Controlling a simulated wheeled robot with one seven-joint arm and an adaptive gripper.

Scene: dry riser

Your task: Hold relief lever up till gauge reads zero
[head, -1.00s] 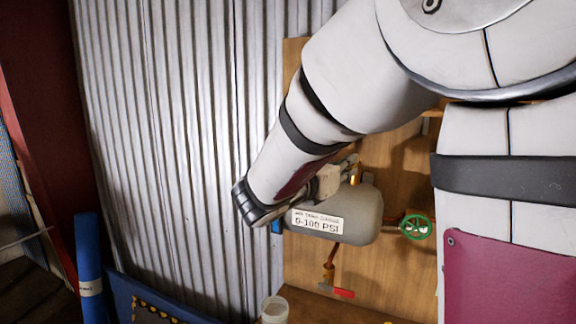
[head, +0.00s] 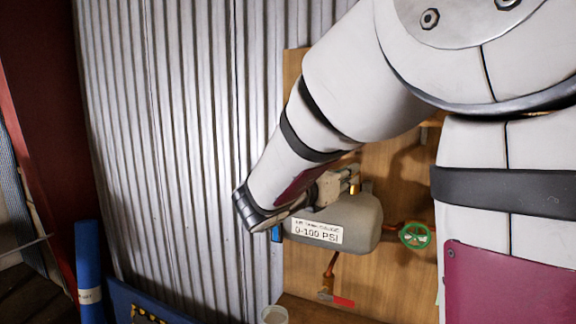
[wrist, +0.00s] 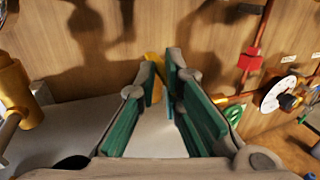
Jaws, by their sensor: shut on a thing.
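A grey tank (head: 362,218) labelled "0-100 PSI" is mounted on the wooden board, with brass fittings (head: 354,187) on top. In the head view my gripper (head: 349,172) is at these fittings, its fingers partly hidden. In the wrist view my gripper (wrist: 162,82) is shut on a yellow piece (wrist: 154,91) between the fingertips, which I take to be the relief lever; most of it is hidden. A white round dial (wrist: 279,93), likely the gauge, is at the right of the wrist view; its reading is too small to tell.
A green handwheel (head: 415,235) is on the pipe right of the tank. A red-handled valve (head: 343,301) hangs below it. Corrugated metal wall (head: 190,150) fills the left. A blue roll (head: 89,270) stands at lower left. Another brass fitting (wrist: 14,88) is at left in the wrist view.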

